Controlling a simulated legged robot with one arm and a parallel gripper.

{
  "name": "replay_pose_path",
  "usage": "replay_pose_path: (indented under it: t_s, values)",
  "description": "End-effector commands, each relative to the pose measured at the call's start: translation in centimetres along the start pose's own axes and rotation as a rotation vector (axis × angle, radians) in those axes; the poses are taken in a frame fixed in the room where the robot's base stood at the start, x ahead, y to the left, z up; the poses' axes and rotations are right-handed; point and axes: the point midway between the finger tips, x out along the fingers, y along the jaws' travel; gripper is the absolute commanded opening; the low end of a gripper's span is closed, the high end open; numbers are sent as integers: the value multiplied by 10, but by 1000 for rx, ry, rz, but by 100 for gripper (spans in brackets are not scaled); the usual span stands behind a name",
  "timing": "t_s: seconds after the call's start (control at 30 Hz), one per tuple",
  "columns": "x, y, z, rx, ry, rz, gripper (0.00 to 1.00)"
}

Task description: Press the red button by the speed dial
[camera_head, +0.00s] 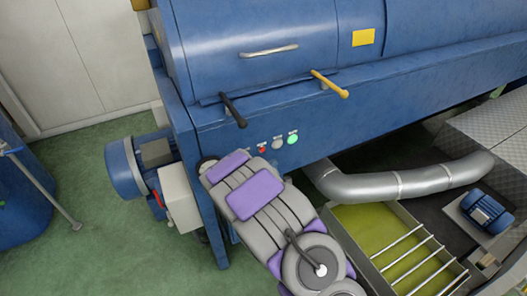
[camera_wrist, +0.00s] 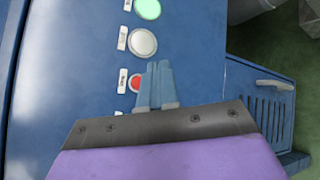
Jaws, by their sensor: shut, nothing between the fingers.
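The red button (camera_head: 263,149) is on the blue machine's front panel, at the left end of a short row. It also shows in the wrist view (camera_wrist: 136,83), partly covered by my fingers. A white round control (camera_wrist: 142,43) sits beside it, and a lit green button (camera_wrist: 148,8) lies beyond that. No speed dial can be clearly made out. My gripper (camera_wrist: 158,66) is shut and empty, its blue-grey fingertips together over the panel beside the red button. I cannot tell whether they touch it.
Above the panel, a black-gripped lever (camera_head: 233,110) and a yellow-gripped lever (camera_head: 330,84) stick out from the machine (camera_head: 340,120). A silver pipe (camera_head: 400,184) and a vat of green-yellow liquid (camera_head: 375,236) lie to the right. A motor (camera_head: 140,165) stands at left.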

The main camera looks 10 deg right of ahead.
Motion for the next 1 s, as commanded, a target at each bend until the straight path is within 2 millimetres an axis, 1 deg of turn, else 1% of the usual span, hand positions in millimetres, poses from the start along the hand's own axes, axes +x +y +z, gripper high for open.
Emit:
replay_pose_path:
  t_s: [0.1,0.2,0.4,0.7,1.0]
  values:
    - [12,9,-8,5,-2,3,0]
    - [18,18,-11,3,-1,2,0]
    - [28,22,-16,4,1,0,0]
    - [31,25,-22,2,0,3,0]
    - [31,24,-22,2,0,2,0]
